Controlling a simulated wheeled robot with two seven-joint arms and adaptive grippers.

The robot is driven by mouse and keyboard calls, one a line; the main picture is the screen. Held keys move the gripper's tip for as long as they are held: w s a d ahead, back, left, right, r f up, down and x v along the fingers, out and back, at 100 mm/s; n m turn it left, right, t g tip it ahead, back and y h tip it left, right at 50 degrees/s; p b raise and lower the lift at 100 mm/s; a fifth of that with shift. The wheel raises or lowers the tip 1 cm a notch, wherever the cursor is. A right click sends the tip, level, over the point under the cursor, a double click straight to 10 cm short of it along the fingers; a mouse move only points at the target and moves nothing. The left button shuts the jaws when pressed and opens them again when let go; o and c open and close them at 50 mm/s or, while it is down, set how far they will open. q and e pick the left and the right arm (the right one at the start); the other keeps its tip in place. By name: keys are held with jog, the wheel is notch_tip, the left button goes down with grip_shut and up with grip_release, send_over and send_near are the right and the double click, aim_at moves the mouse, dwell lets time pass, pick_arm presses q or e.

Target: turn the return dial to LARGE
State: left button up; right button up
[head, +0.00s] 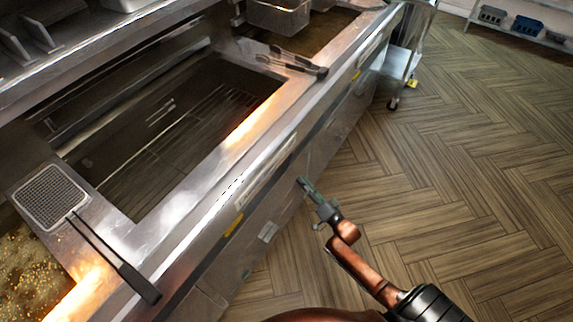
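The return dial cannot be made out for certain in the head view. A small pale plate (268,232) sits on the steel front of the fryer range, but its markings are too small to read. My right gripper (303,183) points up and left beside the range's front, to the right of and above this plate in the picture. Its slim fingers look close together, and I cannot tell whether they are open or shut. I see nothing held in it. My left gripper is out of view.
The fryer range (190,238) runs diagonally across the left. A skimmer (52,197) and tongs (298,64) lie on it, their handles near its front edge. A wire basket (280,17) is at the back. A wheeled cart (397,62) stands beyond. The wooden floor (470,170) at right is clear.

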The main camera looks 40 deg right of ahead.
aim_at(290, 162)
jog(key=shift+t, duration=0.5)
jog(key=w+r, duration=0.1)
jog(key=w, duration=0.1)
jog(key=w+r+b, duration=0.1)
jog(key=w+r, duration=0.3)
jog(key=w, duration=0.1)
jog(key=shift+w+a+b, duration=0.1)
jog(key=shift+a+b, duration=0.3)
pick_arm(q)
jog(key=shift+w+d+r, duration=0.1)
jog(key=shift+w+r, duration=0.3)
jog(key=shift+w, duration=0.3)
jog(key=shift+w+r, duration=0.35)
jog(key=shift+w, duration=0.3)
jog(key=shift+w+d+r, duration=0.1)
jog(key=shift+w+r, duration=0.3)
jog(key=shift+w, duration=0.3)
pick_arm(e)
jog(key=shift+w+r, duration=0.25)
jog(key=shift+w, duration=0.35)
jog(key=shift+c, duration=0.4)
grip_shut()
